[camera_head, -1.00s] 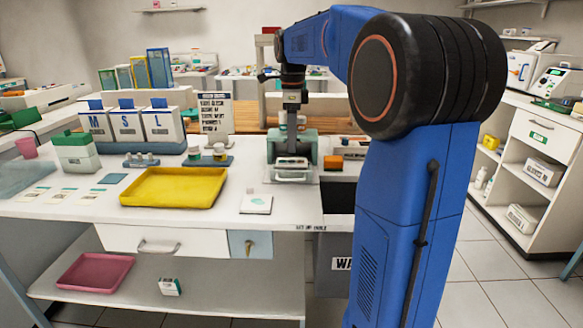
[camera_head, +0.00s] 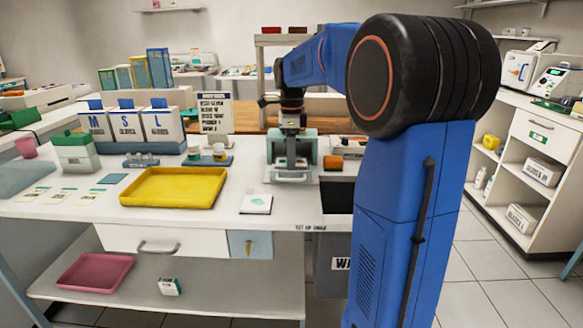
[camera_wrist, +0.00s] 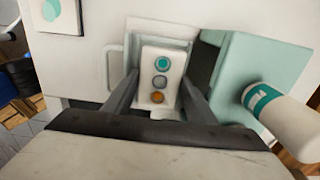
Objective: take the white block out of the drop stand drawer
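The white block (camera_wrist: 162,77) has teal, grey and orange dots on its top. It is in the pulled-out drawer (camera_wrist: 132,52) of the drop stand (camera_head: 305,147), whose pale green side (camera_wrist: 238,72) shows at right in the wrist view. The drawer's handle is at its left in the wrist view. My gripper (camera_wrist: 160,80) is low over the drawer, with one finger on each side of the block; it also shows in the head view (camera_head: 291,158). I cannot tell whether the fingertips press on the block or leave a small gap.
A white bottle with a teal band (camera_wrist: 280,115) is close to my gripper's right in the wrist view. A white card (camera_head: 256,204) and a yellow tray (camera_head: 173,187) lie on the counter. An orange item (camera_head: 333,162) is right of the stand.

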